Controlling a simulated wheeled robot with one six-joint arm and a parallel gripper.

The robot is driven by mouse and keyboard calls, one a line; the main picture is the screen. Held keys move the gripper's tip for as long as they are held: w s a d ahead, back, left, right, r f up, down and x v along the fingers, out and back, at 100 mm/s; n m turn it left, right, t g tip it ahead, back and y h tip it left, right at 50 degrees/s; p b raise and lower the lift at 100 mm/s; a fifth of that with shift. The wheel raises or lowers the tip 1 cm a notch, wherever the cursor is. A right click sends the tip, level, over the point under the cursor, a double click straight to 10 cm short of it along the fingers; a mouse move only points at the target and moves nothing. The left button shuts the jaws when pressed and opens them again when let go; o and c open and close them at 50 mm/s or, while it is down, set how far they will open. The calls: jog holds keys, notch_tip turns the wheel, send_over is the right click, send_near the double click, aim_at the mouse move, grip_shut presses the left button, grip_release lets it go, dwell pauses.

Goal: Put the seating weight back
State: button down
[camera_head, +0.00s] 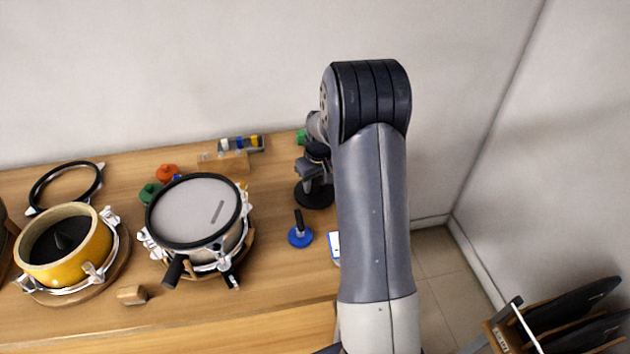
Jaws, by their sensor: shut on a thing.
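My gripper (312,178) is at the back right of the wooden table, pointing down, partly hidden by my own arm. It is shut on a dark round-based thing, which looks like the seating weight (314,196). Its wide black disc is just below the jaws; its upper part is hidden by the gripper. I cannot tell whether the disc touches the table. A blue disc with an upright black handle (300,237) stands on the table in front of it, apart from it.
A drum with a grey head (192,212) stands left of my gripper, with a yellow drum shell (88,250) further left. A black hoop (40,186) lies behind that shell. Small blocks and a tray (254,143) are at the back. A white-and-blue item (334,247) is partly behind my arm.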

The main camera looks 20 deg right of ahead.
jog(key=shift+w+f, duration=0.15)
jog(key=c, duration=0.9)
grip_release()
jog(key=shift+f, duration=0.1)
jog(key=shift+s, duration=0.2)
jog(key=shift+r, duration=0.45)
jog(key=r, duration=0.4)
jog(key=s+r, duration=0.1)
jog(key=r, duration=0.7)
jog(key=shift+s+d+r, duration=0.1)
jog(key=shift+s+d, duration=0.1)
jog(key=shift+s, duration=0.15)
